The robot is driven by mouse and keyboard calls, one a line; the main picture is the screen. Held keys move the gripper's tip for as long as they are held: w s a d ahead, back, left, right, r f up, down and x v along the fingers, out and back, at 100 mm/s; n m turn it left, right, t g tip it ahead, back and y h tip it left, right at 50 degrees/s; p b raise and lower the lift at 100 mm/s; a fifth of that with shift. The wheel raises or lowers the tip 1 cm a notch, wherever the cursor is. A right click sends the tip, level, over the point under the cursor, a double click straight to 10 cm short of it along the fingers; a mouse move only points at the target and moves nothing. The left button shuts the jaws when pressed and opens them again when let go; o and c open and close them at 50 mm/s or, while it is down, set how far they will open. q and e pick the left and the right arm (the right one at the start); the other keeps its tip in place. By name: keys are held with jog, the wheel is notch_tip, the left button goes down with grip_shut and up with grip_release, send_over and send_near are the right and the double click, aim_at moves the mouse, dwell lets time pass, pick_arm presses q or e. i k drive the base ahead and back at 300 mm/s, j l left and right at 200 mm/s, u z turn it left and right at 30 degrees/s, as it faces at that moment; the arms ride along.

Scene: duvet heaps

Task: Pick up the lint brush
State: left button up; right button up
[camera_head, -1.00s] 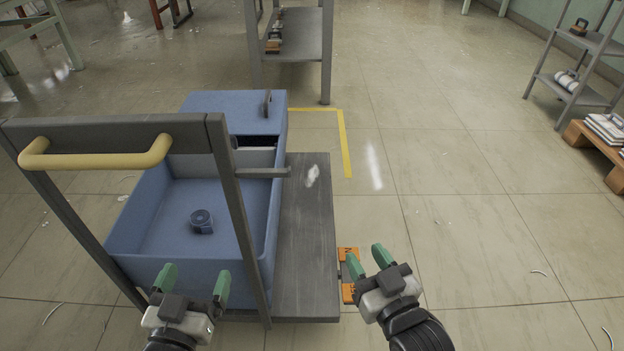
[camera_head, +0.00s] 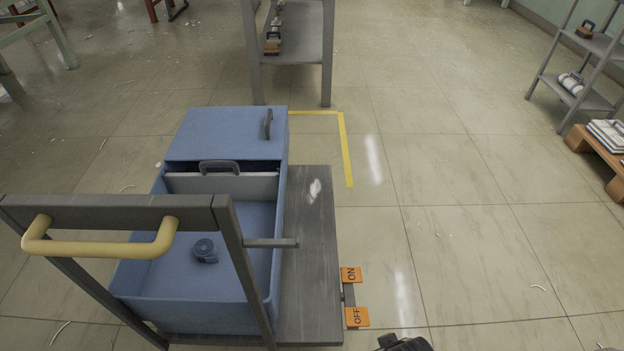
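I cannot pick out a lint brush for certain. Small brown and dark items (camera_head: 272,46) lie on the lower board of the grey shelf at the top centre, too small to identify. A dark-handled brownish item (camera_head: 585,29) sits on the right rack. A round blue item (camera_head: 205,250) lies on the floor of the blue bin, apart from its walls. Neither gripper's fingers show. Only a dark piece of my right arm shows at the bottom edge, right of the cart.
A grey platform cart (camera_head: 312,240) with a yellow handle (camera_head: 100,246) carries the blue bin (camera_head: 190,316). Orange ON and OFF pedals (camera_head: 352,275) stick out at its right. A wooden pallet (camera_head: 590,152) with stacked white items stands at right. The tiled floor between is mostly clear.

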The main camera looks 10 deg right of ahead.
aim_at(583, 32)
jog(key=i, duration=0.15)
jog(key=k+z, duration=0.15)
jog(key=z, duration=0.9)
jog(key=i+j+z, duration=0.1)
jog(key=z, duration=0.5)
